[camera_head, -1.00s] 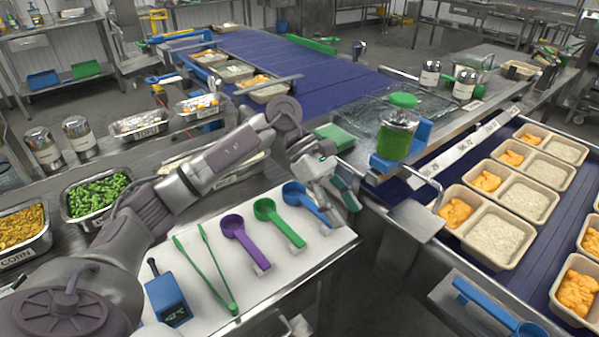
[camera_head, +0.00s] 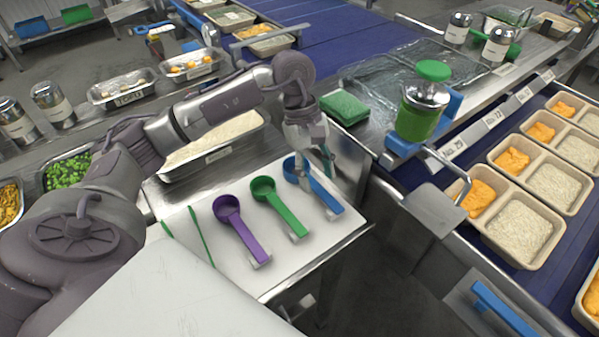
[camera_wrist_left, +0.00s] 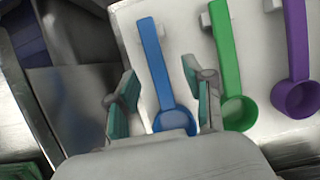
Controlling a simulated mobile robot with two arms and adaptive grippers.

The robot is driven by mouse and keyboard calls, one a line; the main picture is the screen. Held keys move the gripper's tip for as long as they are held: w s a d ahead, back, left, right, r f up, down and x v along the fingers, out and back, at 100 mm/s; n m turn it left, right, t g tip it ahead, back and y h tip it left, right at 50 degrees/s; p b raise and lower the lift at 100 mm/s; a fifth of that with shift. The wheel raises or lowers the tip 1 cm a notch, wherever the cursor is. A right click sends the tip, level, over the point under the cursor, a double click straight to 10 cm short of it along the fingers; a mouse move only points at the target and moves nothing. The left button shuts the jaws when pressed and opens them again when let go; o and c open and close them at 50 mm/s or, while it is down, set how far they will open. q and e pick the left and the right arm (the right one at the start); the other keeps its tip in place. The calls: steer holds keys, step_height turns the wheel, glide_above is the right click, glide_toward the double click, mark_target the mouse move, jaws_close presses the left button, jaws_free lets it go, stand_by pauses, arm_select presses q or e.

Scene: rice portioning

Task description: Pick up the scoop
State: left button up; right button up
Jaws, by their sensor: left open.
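Three scoops lie side by side on a white board (camera_head: 277,280): a purple one (camera_head: 243,233), a green one (camera_head: 280,207) and a blue one (camera_head: 325,197). My left gripper (camera_head: 322,172) is open, pointing down over the blue scoop near its bowl, partly hiding it. In the left wrist view, the open fingers (camera_wrist_left: 160,88) appear on either side of the blue scoop (camera_wrist_left: 155,60), whose bowl lies close to the palm. Whether they touch it I cannot tell. The green scoop (camera_wrist_left: 228,60) is just right of the right finger. My right gripper is not in view.
A rice tray (camera_head: 215,150) and green sponge (camera_head: 344,107) lie behind the board. A jar with a green lid (camera_head: 420,105) stands to the right, beside portion trays (camera_head: 520,262) on the blue conveyor. Green tongs (camera_head: 201,236) lie left of the purple scoop.

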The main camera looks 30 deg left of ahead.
mark_target(322, 191)
arm_select(q)
steer(key=x, duration=0.1)
steer(key=p+x, duration=0.1)
steer(key=x, duration=0.2)
steer(key=shift+w+f, duration=0.25)
steer(key=shift+d+f, duration=0.1)
steer(key=shift+f, duration=0.3)
steer(key=shift+c, duration=0.2)
jaws_close()
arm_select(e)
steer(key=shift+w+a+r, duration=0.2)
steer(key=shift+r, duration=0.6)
